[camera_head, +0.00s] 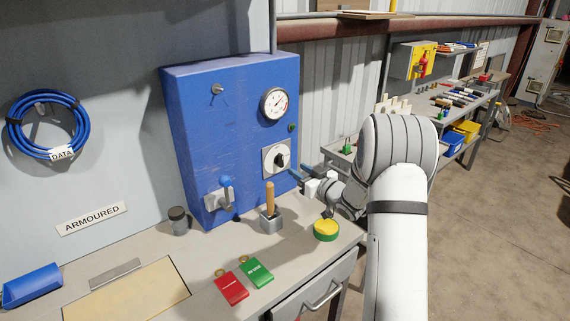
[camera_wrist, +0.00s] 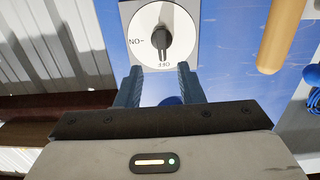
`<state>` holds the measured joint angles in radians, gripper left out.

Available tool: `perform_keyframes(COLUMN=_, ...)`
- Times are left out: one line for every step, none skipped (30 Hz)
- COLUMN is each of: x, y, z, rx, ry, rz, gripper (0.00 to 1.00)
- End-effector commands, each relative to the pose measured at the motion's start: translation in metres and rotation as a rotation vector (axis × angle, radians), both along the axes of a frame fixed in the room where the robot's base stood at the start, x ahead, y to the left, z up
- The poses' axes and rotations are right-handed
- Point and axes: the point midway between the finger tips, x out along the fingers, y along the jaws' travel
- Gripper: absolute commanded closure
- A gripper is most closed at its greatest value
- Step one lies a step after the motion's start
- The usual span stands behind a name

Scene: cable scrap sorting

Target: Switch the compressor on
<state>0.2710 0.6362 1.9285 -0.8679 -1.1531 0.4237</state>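A black rotary switch knob (camera_head: 279,160) sits on a white square plate on the front of the blue cabinet (camera_head: 225,125). In the wrist view the knob (camera_wrist: 161,39) is seen close up on its round white dial, with upside-down ON and OFF marks. Its bar is in line with the OFF mark, and ON is to the left. My gripper (camera_head: 300,173) is just right of the plate in the head view. In the wrist view my gripper (camera_wrist: 160,84) has its two blue fingers apart and empty, just below the dial, not around the knob.
A pressure gauge (camera_head: 275,103) is above the switch, and a grey lever valve (camera_head: 220,198) is lower left. A wooden handle (camera_head: 269,196) stands in a grey holder below, near a yellow-green round button (camera_head: 326,230). Red (camera_head: 231,288) and green (camera_head: 257,273) tags lie on the bench.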

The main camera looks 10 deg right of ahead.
Motion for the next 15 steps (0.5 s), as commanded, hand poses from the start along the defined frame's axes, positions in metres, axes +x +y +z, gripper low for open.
perform_keyframes(x=0.001, y=0.001, z=-0.002, rx=0.008, ry=-0.008, rz=0.012, gripper=0.66)
perform_keyframes(x=0.002, y=0.002, z=-0.002, rx=0.011, ry=-0.011, rz=0.017, gripper=0.66)
perform_keyframes(x=0.004, y=0.003, z=-0.002, rx=0.013, ry=-0.013, rz=0.021, gripper=0.66)
perform_keyframes(x=0.006, y=0.005, z=-0.002, rx=0.015, ry=-0.013, rz=0.022, gripper=0.66)
perform_keyframes(x=0.009, y=0.006, z=-0.002, rx=0.015, ry=-0.013, rz=0.022, gripper=0.66)
perform_keyframes(x=0.013, y=0.009, z=-0.001, rx=0.014, ry=-0.015, rz=0.022, gripper=0.66)
perform_keyframes(x=0.017, y=0.011, z=-0.001, rx=0.015, ry=-0.014, rz=0.022, gripper=0.66)
perform_keyframes(x=0.022, y=0.014, z=-0.001, rx=0.015, ry=-0.013, rz=0.022, gripper=0.66)
perform_keyframes(x=0.028, y=0.018, z=-0.001, rx=0.014, ry=-0.013, rz=0.022, gripper=0.66)
perform_keyframes(x=0.032, y=0.02, z=-0.001, rx=0.015, ry=-0.013, rz=0.022, gripper=0.66)
perform_keyframes(x=0.037, y=0.022, z=-0.001, rx=0.014, ry=-0.015, rz=0.021, gripper=0.66)
perform_keyframes(x=0.042, y=0.026, z=-0.001, rx=0.015, ry=-0.014, rz=0.021, gripper=0.66)
perform_keyframes(x=0.046, y=0.028, z=-0.001, rx=0.014, ry=-0.013, rz=0.021, gripper=0.66)
perform_keyframes(x=0.049, y=0.03, z=-0.001, rx=0.014, ry=-0.013, rz=0.02, gripper=0.66)
perform_keyframes(x=0.054, y=0.032, z=-0.001, rx=0.014, ry=-0.014, rz=0.02, gripper=0.66)
